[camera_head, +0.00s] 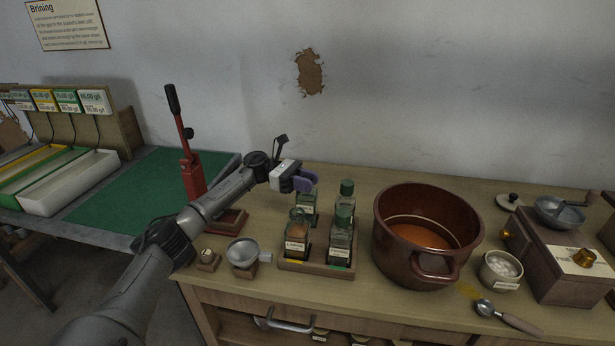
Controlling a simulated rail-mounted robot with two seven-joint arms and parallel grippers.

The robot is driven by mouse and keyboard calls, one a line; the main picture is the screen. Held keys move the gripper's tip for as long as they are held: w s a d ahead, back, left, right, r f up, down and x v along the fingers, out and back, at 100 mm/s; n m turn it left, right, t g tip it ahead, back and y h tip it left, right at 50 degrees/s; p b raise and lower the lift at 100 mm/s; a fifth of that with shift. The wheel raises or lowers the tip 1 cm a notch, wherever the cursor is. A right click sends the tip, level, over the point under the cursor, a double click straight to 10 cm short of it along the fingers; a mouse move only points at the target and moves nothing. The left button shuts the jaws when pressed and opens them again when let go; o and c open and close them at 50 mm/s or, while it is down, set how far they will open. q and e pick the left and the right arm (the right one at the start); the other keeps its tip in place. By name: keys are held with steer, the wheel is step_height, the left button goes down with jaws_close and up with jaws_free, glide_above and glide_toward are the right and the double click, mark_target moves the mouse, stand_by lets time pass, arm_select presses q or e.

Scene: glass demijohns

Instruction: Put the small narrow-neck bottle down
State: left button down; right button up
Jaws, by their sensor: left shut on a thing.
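My left gripper (304,182) reaches in from the left, over the back left of a small wooden tray (315,268). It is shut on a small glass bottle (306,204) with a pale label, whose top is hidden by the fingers. That bottle looks upright at the tray's back left place; I cannot tell whether its base touches the tray. Other small bottles stand in the tray: a green-capped one (346,198) at the back right, one with brown contents (297,233) at the front left, and another (340,243) at the front right. My right gripper is not in view.
A large brown pot (428,235) stands right of the tray. A small metal funnel cup (243,252) is at its left, and a red lever press (192,170) stands behind that. A wooden grinder box (560,260), white bowl (500,269) and spoon (507,317) are at right.

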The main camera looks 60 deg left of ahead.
arm_select(q)
steer(key=shift+f, duration=0.2)
steer(key=shift+f+b, duration=0.6)
stand_by(0.4)
steer(key=c, duration=0.9)
jaws_free()
steer(key=shift+o, duration=0.6)
